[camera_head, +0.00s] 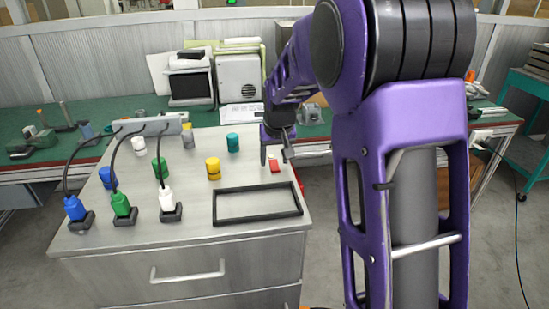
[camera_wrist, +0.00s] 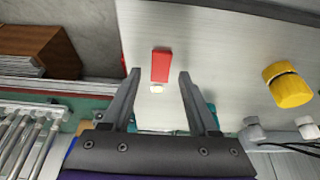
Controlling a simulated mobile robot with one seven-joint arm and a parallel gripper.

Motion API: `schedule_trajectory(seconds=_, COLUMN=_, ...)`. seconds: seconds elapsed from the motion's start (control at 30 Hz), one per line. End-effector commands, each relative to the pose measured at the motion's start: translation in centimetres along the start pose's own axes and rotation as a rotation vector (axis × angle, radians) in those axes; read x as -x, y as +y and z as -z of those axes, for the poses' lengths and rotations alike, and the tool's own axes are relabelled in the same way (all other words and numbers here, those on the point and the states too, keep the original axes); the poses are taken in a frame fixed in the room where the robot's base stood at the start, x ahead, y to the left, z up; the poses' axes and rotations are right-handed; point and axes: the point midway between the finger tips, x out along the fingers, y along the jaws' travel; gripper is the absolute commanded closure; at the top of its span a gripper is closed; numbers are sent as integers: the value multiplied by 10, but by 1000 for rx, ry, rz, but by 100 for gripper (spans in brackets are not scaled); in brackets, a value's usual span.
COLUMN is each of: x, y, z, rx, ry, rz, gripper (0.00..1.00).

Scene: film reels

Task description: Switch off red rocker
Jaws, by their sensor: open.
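The red rocker (camera_head: 275,165) sits on the grey cabinet top (camera_head: 250,170) near its right edge. In the wrist view the red rocker (camera_wrist: 160,64) is a red upright rectangle with a small cream piece just below it. My gripper (camera_head: 275,156) is over that part of the top. Its two fingers are apart and nothing is between them. In the wrist view my gripper (camera_wrist: 160,75) has a fingertip on each side of the rocker's lower end. I cannot tell whether a finger touches the top or how the rocker is tilted.
A black rectangular frame (camera_head: 257,220) lies in front of the rocker. A yellow cylinder (camera_head: 213,169) and a teal cylinder (camera_head: 233,142) stand to the left. Blue, green (camera_head: 122,206) and white cabled connectors stand at the front left. A green workbench (camera_head: 20,120) runs behind.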

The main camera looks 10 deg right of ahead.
Motion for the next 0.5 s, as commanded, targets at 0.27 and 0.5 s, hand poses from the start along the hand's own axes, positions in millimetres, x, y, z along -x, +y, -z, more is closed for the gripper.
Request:
schedule_trajectory(seconds=0.27, x=0, y=0, z=0, rx=0, ry=0, rz=0, gripper=72)
schedule_trajectory(seconds=0.5, x=0, y=0, z=0, rx=0, ry=0, rz=0, gripper=100)
